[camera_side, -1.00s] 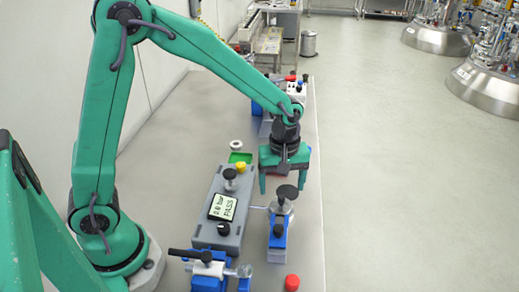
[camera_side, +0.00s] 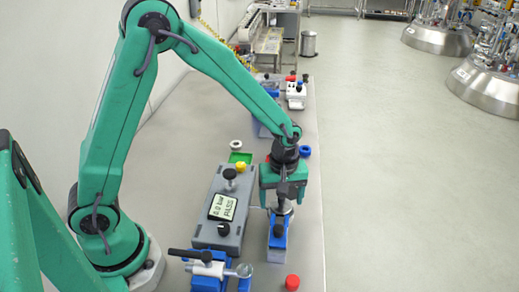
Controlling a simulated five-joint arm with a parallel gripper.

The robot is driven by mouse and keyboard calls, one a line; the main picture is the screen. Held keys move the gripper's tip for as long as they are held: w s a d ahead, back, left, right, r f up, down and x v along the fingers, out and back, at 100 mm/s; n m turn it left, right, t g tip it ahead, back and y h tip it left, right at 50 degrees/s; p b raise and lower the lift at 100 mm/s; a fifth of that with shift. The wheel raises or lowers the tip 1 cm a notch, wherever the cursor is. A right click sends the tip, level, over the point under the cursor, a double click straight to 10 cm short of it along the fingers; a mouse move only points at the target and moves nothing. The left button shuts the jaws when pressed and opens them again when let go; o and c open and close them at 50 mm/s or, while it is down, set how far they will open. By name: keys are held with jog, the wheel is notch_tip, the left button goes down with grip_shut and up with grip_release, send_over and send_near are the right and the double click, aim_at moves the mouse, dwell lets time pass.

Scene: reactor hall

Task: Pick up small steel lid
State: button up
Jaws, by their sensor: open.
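A blue stand (camera_side: 277,236) with a grey steel piece (camera_side: 286,212) on top stands right of the grey test box. The steel piece looks like the small steel lid, but I cannot be sure at this size.
The grey test box (camera_side: 232,190) reads PASS. A blue clamp with a black handle (camera_side: 206,265) stands at the front, with a red cap (camera_side: 292,282) to its right. A green tray (camera_side: 240,157) and a white ring (camera_side: 236,145) lie behind. The table's right edge is close.

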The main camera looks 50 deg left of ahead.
aim_at(282, 199)
jog(key=c, duration=1.2)
jog(key=shift+o, duration=0.2)
jog(key=shift+r, duration=0.2)
jog(key=shift+r, duration=0.55)
jog(key=r, duration=0.3)
jog(key=shift+s+d+r, duration=0.1)
jog(key=shift+s+d, duration=0.15)
jog(key=shift+d, duration=0.05)
jog(key=s+d+r, duration=0.6)
jog(key=s+d, duration=0.1)
jog(key=d, duration=0.1)
jog(key=shift+s+r, duration=0.2)
